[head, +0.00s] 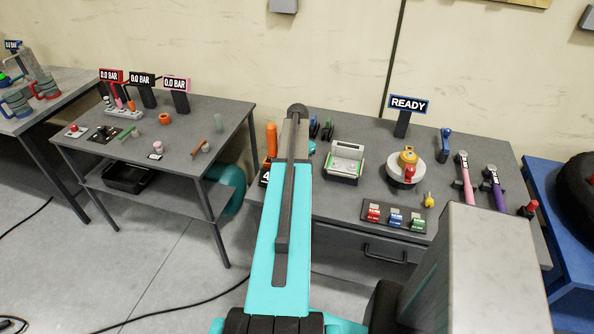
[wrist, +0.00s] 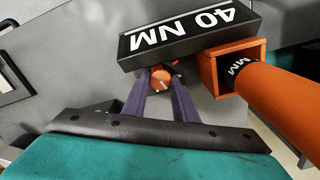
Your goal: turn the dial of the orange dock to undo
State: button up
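The orange dock (wrist: 212,75) is an open orange box in the wrist view, with a thick orange handle (wrist: 285,98) marked NM standing in it. A black sign (wrist: 190,35) reading 40 NM, upside down here, adjoins it. The small orange dial (wrist: 158,82) with a pale mark sits just left of the box. My gripper (wrist: 161,76) has its two purple fingers on either side of the dial, close to it; whether they press on it is unclear. In the head view the orange handle (head: 271,140) shows left of my arm, which hides the dial and my fingers.
The grey workbench (head: 340,205) also holds a silver-green device (head: 345,160), a round pedestal with a yellow-red part (head: 407,165), a READY sign (head: 408,104) and pink and purple handles (head: 465,180). Another table (head: 215,115) stands left across a floor gap.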

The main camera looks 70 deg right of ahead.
jog(key=c, duration=0.4)
jog(key=shift+a+f, duration=0.1)
jog(key=shift+a, duration=0.1)
jog(key=shift+c, duration=0.3)
jog(key=shift+d, duration=0.1)
